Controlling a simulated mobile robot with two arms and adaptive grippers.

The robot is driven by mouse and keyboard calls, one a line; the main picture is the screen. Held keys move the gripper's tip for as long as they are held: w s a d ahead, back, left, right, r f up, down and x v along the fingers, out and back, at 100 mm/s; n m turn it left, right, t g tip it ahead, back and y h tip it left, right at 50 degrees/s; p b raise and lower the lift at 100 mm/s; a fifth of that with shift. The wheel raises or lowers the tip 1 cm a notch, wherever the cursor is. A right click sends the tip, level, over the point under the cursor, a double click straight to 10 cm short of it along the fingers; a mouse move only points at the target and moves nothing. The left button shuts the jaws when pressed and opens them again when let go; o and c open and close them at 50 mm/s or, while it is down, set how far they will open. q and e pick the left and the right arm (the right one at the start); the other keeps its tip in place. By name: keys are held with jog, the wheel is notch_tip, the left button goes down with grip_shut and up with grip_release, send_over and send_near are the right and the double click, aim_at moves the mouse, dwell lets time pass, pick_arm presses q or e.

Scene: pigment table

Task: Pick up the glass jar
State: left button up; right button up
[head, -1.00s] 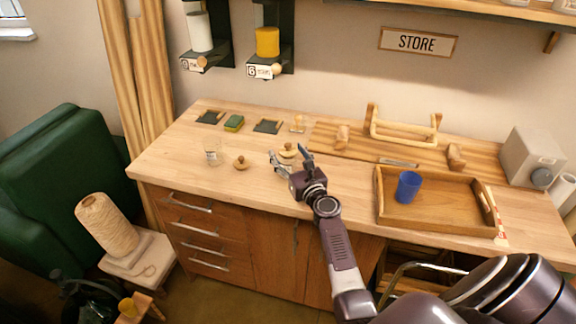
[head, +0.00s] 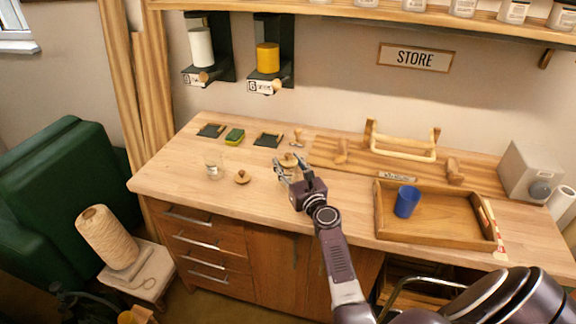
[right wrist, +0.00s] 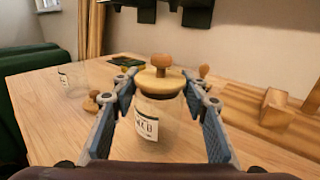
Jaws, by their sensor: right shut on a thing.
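A lidded glass jar (right wrist: 158,122) with a pale wooden lid, a round knob and a dark-lettered label stands upright between the fingers of my right gripper (right wrist: 163,108). In the head view my right gripper (head: 296,174) is around this jar, which is largely hidden; its lid shows just behind the fingers. The right gripper is shut on the jar. Whether its base touches the table is unclear. A second, open glass jar (head: 214,169) stands to the left, with a loose wooden lid (head: 242,177) beside it. My left gripper is not in view.
A wooden tray (head: 440,238) holding a blue cup (head: 407,201) lies to the right. A green sponge (head: 235,136) and dark pads lie behind. A wooden rack (head: 400,150) stands at the back.

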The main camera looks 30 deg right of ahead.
notch_tip(320, 180, up, 10)
jog(key=p, duration=0.5)
jog(key=shift+f, duration=0.25)
notch_tip(320, 180, up, 8)
jog(key=shift+f+p, duration=0.1)
jog(key=shift+p, duration=0.7)
jog(key=shift+r, duration=0.4)
